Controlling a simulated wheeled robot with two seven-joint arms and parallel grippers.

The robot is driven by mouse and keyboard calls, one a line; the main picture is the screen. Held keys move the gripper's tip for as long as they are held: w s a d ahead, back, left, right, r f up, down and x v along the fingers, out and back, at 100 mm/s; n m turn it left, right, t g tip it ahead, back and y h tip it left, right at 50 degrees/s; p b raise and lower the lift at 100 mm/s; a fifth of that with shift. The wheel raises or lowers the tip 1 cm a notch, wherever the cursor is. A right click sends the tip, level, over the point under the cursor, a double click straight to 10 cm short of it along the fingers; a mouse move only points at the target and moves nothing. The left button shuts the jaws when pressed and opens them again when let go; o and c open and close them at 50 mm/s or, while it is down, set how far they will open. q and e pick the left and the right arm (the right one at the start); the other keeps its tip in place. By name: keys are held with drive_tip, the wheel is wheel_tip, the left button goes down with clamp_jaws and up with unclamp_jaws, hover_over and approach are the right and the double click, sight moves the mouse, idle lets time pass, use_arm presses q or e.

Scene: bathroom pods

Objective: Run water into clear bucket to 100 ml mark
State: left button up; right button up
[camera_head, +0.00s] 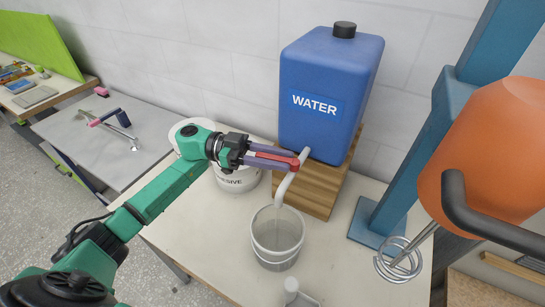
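The blue WATER tank (327,92) stands on a wooden block (318,190). Its pale curved spout (287,185) comes down over the clear bucket (277,240), which stands upright on the table. The 100 ml mark and any water level in the bucket are too small to read. My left gripper (296,161) is at the top of the spout. Its two purple fingers lie on either side of a red lever-like piece (276,156). I cannot tell whether they press on it. My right gripper is not in view.
A white ADHESIVE tub (238,182) stands behind my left gripper. An orange mixer (495,150) with a wire whisk (399,262) hangs at the right on a blue stand (372,222). A small white object (292,287) is at the front. The table's left front is clear.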

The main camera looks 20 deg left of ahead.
use_arm(q)
drive_tip(key=shift+o, duration=0.2)
drive_tip(key=shift+d, duration=0.25)
drive_tip(key=shift+a+f, duration=0.1)
drive_tip(key=shift+a, duration=0.4)
drive_tip(key=a+b, duration=0.6)
drive_tip(key=a, duration=0.7)
drive_tip(key=shift+s+a+r, duration=0.2)
drive_tip(key=shift+s+a, duration=0.05)
drive_tip(key=shift+s, duration=0.15)
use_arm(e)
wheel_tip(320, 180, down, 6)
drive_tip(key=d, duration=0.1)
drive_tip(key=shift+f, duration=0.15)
